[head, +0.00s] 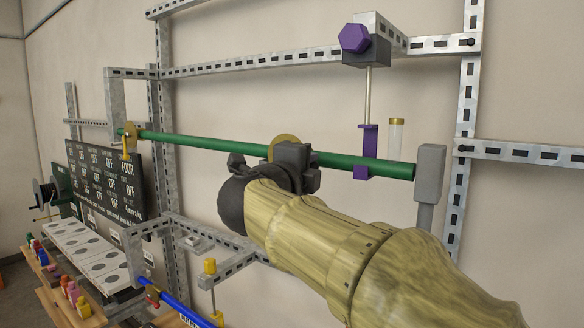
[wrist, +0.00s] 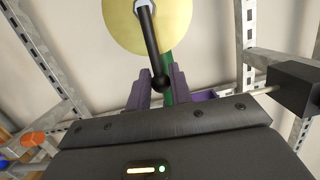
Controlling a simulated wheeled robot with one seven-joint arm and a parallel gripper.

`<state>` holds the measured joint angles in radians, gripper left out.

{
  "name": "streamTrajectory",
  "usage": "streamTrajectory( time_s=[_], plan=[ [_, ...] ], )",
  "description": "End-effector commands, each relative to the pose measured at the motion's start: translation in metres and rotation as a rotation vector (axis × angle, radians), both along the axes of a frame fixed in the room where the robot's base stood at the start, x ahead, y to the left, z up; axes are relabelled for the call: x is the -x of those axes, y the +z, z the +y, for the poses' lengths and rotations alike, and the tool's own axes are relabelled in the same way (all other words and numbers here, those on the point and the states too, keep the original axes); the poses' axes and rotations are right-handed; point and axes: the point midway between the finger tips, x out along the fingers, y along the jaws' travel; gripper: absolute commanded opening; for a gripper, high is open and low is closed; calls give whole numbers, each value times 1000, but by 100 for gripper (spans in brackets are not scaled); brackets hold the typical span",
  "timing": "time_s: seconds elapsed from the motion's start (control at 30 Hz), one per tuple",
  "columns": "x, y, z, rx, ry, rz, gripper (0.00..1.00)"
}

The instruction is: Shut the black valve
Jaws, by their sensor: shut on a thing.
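The black valve is a black lever (wrist: 150,40) with a ball end, pivoting on a pale hub in front of a round yellow disc (wrist: 118,22). In the wrist view the lever points down, slightly tilted. My gripper (wrist: 160,80) has its purple fingers on either side of the ball end and is shut on it. In the head view the yellow disc (head: 284,139) shows its top edge on the green pipe (head: 215,146). My dark wrist and gripper cover the lever and the fingertips there.
A purple clamp (head: 368,145) hangs by the pipe at right, below a purple knob (head: 354,38). A grey block (head: 429,170) ends the pipe. Metal rails (head: 270,60) frame the wall. A dark sign board (head: 92,170) and a blue pipe (head: 184,309) are at lower left.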

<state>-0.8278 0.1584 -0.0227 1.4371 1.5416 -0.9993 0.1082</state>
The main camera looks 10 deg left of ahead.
Motion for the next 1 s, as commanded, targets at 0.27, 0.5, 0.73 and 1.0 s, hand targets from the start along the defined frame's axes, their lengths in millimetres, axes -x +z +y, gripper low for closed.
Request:
streamTrajectory(
  time_s=[0.27,0.5,0.73,1.0],
  plan=[
    [0,-10,1,-75,0,-32,5],
    [-1,-12,1,-126,0,-52,5],
    [-1,-10,1,-126,0,-52,5],
    [-1,-17,2,-171,0,-71,5]
  ],
)
